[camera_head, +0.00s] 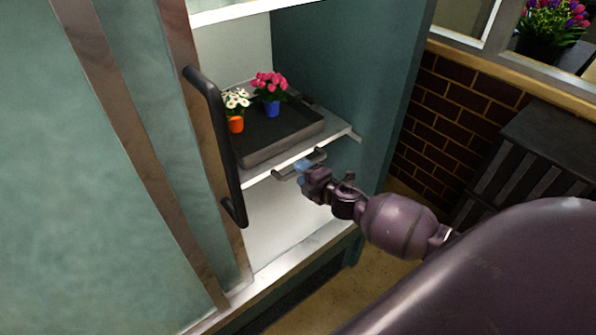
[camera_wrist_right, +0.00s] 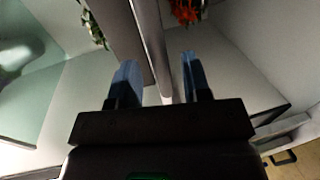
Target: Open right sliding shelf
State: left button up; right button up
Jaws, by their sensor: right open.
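The right sliding shelf (camera_head: 262,174) is a white board inside the teal cabinet, carrying a dark grey tray (camera_head: 255,157). A grey bar handle (camera_head: 283,174) is on the shelf's front edge. My right gripper (camera_head: 303,167) is at this handle, its bluish fingertips over or beside it. In the right wrist view, the two blue fingers (camera_wrist_right: 160,78) are spread apart. A long pale and grey strip runs between them; I cannot tell whether it is the handle or the shelf edge. Whether the fingers touch the handle is unclear. My left gripper is not in view.
A white-flowered orange pot (camera_head: 236,124) and a pink-flowered blue pot (camera_head: 272,107) stand in the tray. A large dark vertical handle (camera_head: 222,150) is on the cabinet door at left. A dark slatted crate (camera_head: 500,180) stands at right by the brick wall (camera_head: 455,110).

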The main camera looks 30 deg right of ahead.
jog(key=shift+x, duration=1.1)
jog(key=shift+c, duration=0.2)
grip_shut()
